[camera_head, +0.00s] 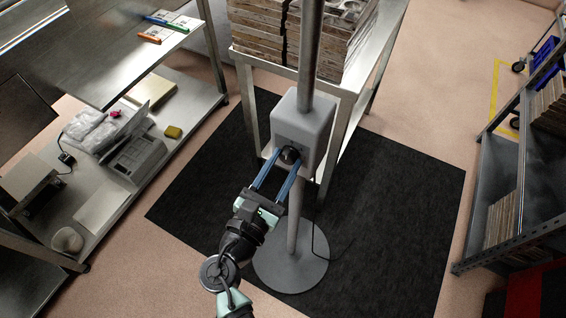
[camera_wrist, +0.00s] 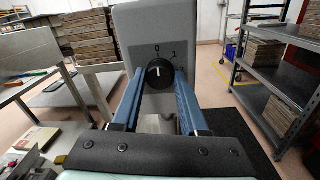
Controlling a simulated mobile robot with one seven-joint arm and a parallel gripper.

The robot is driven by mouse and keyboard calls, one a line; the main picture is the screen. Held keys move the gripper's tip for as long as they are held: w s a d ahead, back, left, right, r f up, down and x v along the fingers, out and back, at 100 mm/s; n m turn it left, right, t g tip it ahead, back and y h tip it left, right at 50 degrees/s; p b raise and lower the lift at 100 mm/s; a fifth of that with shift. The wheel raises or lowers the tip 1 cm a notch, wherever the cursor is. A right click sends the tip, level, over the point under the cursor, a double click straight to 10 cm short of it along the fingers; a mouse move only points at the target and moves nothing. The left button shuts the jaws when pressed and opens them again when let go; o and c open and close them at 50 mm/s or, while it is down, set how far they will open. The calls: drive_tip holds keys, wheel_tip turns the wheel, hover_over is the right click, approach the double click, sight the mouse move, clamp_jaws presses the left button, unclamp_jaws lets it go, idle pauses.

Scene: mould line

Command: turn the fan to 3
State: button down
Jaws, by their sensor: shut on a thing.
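The fan's grey control box (camera_head: 302,126) sits on an upright pole above a round grey base (camera_head: 290,262). A black round knob (camera_head: 289,155) is on its front face. In the wrist view the knob (camera_wrist: 159,73) has a white pointer line aimed up, close to the 0 mark. The marks 0 and 1 are readable; a mark lower right is partly hidden by a finger. My gripper (camera_head: 286,160) reaches the box from the front, its blue fingers shut on the knob, one on each side. The fan's head is out of view.
A metal table (camera_head: 340,95) with stacked moulds stands behind the box. A steel bench (camera_head: 110,60) with a lower shelf of items is on the left, a shelf rack (camera_head: 520,190) on the right. A black mat (camera_head: 390,220) lies under the fan, with a cable on it.

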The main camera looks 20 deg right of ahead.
drive_tip(key=shift+f+m, duration=0.1)
drive_tip(key=shift+m, duration=0.2)
drive_tip(key=m+b, duration=0.5)
drive_tip(key=shift+f+m, duration=0.2)
drive_tip(key=shift+m, duration=0.1)
drive_tip(key=m+b, duration=0.3)
drive_tip(key=shift+m, duration=0.3)
drive_tip(key=m+b, duration=0.3)
drive_tip(key=shift+f+m+h+b, duration=0.1)
drive_tip(key=shift+m+h+b, duration=0.2)
drive_tip(key=shift+m+b, duration=0.1)
drive_tip(key=m+b, duration=0.3)
drive_tip(key=shift+m+b, duration=0.3)
drive_tip(key=shift+m, duration=0.1)
drive_tip(key=m+b, duration=0.4)
drive_tip(key=shift+a+m+g+h, duration=0.1)
drive_tip(key=shift+m+g+h, duration=0.2)
drive_tip(key=shift+m, duration=0.1)
drive_tip(key=m+b, duration=0.4)
drive_tip(key=shift+w+b, duration=0.1)
drive_tip(key=shift+b, duration=0.2)
drive_tip(key=shift+m+b, duration=0.4)
drive_tip(key=shift+m, duration=0.4)
drive_tip(key=shift+r, duration=0.25)
